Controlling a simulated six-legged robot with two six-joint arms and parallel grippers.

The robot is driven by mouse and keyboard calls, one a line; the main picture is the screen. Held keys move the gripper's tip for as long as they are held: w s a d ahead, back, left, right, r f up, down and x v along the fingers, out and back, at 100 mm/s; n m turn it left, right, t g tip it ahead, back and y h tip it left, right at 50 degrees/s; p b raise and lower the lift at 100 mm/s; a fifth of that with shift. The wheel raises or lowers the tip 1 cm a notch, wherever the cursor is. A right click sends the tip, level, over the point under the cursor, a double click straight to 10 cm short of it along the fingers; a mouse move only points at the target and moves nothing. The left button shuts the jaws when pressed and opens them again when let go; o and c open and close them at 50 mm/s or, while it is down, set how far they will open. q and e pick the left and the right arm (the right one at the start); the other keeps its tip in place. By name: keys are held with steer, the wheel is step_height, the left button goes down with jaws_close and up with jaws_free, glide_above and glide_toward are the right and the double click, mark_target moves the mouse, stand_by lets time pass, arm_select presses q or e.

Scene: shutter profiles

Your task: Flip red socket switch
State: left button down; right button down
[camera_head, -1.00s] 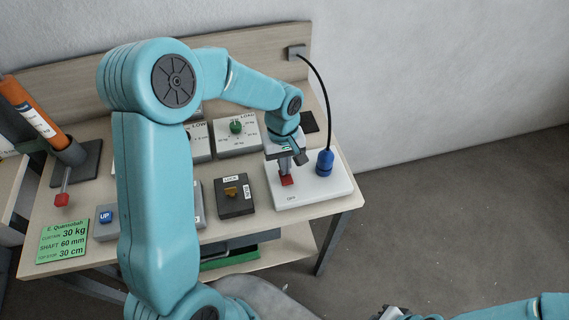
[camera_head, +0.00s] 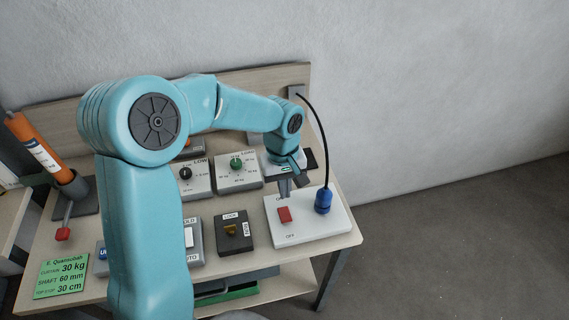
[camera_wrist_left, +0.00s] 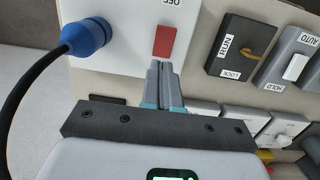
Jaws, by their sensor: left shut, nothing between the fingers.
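The red socket switch (camera_head: 284,214) sits on a white socket box (camera_head: 318,222) at the right end of the table. An "OFF" label lies on its near side. My left gripper (camera_head: 284,194) is shut and empty, just behind the switch on its far side. In the left wrist view the closed fingertips (camera_wrist_left: 166,64) are right beside the red switch (camera_wrist_left: 165,41); whether they touch it I cannot tell. My right gripper is not in view.
A blue plug (camera_head: 323,200) with a black cable stands on the socket box, right of the switch. A black RUN/LOCK box (camera_head: 234,240) is to the left. A dial box (camera_head: 238,181) stands behind. A green card (camera_head: 62,276) lies at the front left.

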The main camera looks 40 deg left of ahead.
arm_select(q)
step_height(320, 180, up, 8)
steer(key=shift+w+a+f, duration=0.2)
steer(key=shift+w+a, duration=0.05)
steer(key=shift+a, duration=0.1)
stand_by(0.4)
